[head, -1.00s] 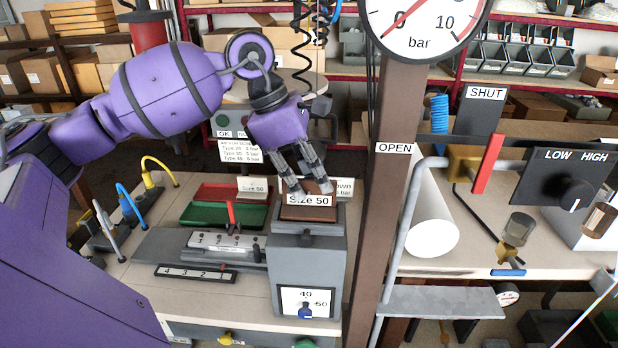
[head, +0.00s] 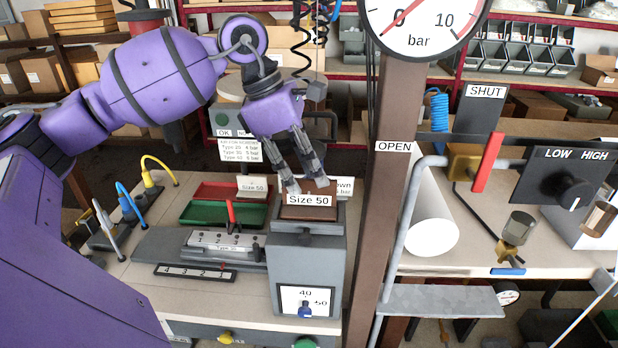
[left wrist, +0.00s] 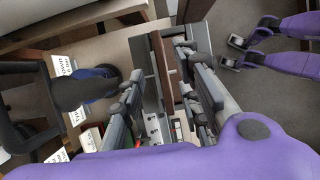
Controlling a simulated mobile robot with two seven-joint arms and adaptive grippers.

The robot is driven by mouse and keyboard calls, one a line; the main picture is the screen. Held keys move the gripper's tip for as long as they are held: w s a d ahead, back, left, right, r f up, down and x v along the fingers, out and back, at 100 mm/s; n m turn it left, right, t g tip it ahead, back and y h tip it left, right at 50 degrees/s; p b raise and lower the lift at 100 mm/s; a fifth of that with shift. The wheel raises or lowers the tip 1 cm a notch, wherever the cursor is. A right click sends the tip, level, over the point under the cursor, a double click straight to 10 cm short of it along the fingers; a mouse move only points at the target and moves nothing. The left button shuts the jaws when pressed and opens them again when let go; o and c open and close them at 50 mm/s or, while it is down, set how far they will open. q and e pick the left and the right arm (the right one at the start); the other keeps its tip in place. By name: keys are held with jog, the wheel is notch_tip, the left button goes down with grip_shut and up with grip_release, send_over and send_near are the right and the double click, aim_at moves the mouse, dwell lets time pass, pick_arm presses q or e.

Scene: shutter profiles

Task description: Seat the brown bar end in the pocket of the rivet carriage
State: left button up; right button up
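A brown block labelled Size 50 (head: 310,211) sits in the top of a grey housing (head: 308,255) with a 40/50 dial. I cannot tell which part is the rivet carriage pocket, or how deep the block sits. My left gripper (head: 306,185) points down at the block's top from the left, fingers spread. In the left wrist view a long brown strip (left wrist: 160,62) lies between the parted fingers (left wrist: 156,66), and I see no clear contact on both sides.
Left of the housing are a grey fixture (head: 215,242) with a red lever, a numbered strip (head: 195,273), and a green tray (head: 222,215). A brown post (head: 385,190) stands close on the right. Black coiled hoses (head: 303,40) hang behind my gripper.

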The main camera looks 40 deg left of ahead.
pick_arm(q)
jog(key=v, duration=1)
pick_arm(e)
jog(key=shift+s+f, duration=0.15)
jog(key=shift+f, duration=0.05)
